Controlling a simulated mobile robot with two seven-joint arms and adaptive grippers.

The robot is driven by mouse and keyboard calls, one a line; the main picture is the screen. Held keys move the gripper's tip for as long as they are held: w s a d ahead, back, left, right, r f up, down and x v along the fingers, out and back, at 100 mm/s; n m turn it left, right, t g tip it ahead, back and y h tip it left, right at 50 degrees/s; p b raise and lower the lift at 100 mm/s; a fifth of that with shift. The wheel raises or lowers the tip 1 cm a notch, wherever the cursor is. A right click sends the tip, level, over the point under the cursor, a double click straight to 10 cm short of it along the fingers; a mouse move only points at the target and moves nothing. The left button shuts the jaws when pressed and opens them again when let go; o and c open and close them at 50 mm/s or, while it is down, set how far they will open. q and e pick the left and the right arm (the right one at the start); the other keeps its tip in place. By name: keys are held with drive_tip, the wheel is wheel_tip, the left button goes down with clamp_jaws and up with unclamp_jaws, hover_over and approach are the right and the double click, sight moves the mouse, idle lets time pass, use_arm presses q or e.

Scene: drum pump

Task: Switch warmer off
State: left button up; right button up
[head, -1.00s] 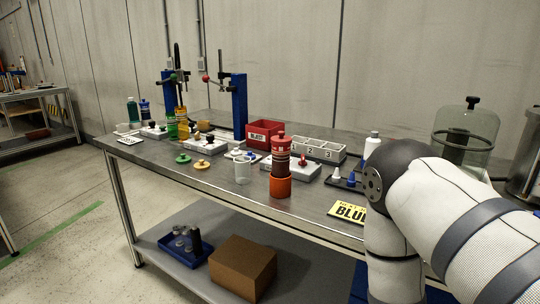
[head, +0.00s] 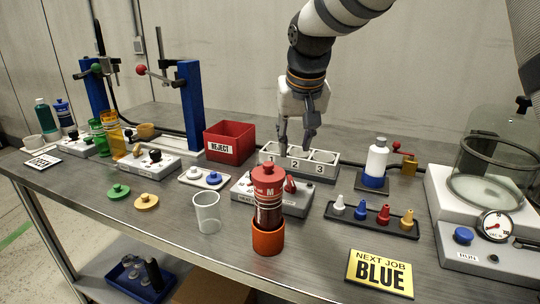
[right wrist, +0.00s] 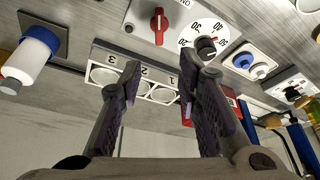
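The warmer (head: 297,204) is a pale box with a red knob (head: 290,184) in the middle of the bench, partly hidden behind a red bottle in an orange holder. In the right wrist view the red knob (right wrist: 159,25) shows with a white pointer line and "ON" lettering upside down above it. A white numbered dial (right wrist: 190,30) is beside it. My right gripper (head: 297,148) points down over the numbered rack, behind the warmer. In the right wrist view its fingers (right wrist: 160,85) are apart with nothing between them. It is not touching the knob. My left gripper is not in view.
The red bottle (head: 268,190) stands in front of the warmer. The grey numbered rack (head: 325,172) and a red reject bin (head: 230,143) are behind. A clear cup (head: 207,212), a tray of coloured cones (head: 345,222) and a white bottle (head: 376,160) stand around it.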

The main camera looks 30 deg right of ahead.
approach(290, 177)
drive_tip(key=shift+s+x, duration=0.2)
drive_tip(key=shift+x, duration=0.95)
drive_tip(key=b+x, duration=0.1)
drive_tip(key=x, duration=0.5)
drive_tip(key=shift+w+f, duration=0.25)
drive_tip(key=shift+f, duration=0.05)
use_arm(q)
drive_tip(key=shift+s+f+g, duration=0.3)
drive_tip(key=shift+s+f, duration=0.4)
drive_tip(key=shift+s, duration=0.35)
use_arm(e)
drive_tip(key=shift+w, duration=0.1)
drive_tip(key=shift+c, duration=0.6)
